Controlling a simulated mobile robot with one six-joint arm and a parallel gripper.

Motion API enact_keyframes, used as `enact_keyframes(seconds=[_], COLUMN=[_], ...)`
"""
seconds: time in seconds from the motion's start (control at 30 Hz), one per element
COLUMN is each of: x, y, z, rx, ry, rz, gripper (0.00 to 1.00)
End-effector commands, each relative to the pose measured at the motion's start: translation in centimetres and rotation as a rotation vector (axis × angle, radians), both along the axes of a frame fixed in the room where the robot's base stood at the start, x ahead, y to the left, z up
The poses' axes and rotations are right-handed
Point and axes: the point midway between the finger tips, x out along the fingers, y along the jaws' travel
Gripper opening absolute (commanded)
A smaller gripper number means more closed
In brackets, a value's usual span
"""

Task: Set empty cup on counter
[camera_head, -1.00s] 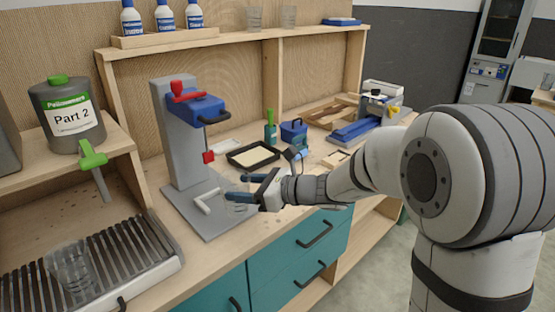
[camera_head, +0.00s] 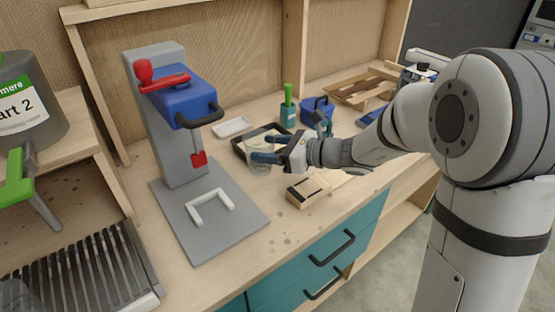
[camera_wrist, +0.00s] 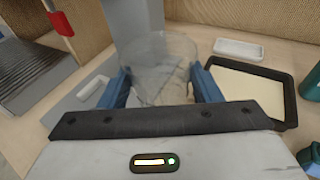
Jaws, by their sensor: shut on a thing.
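My gripper (camera_head: 265,158) has blue fingers shut on a clear, empty-looking cup (camera_head: 261,168). In the wrist view the cup (camera_wrist: 158,65) sits between the two fingertips, its see-through walls faint against the background. In the head view the gripper and cup are over the wooden counter (camera_head: 285,232), right of the grey press base and by the black tray's front left part. Whether the cup's bottom touches the counter cannot be told. Part of another clear cup (camera_head: 16,296) shows on the slatted grate at the lower left.
A grey press (camera_head: 165,130) with blue head and red handle stands at left.

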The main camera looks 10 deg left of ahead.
Motion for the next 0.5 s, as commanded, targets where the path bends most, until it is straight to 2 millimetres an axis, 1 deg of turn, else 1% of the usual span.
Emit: enact_keyframes(seconds=[0.03, 0.1, 0.27, 0.5], x=[0.0, -0.1, -0.1, -0.1], y=[0.1, 0.1, 0.1, 0.2], z=[-1.1, -2.0, -3.1, -6.3], rx=[0.000, 0.000, 0.000, 0.000], ry=[0.006, 0.003, 0.001, 0.002], rz=[0.002, 0.003, 0.003, 0.004], gripper=[0.45, 0.45, 0.45, 0.45])
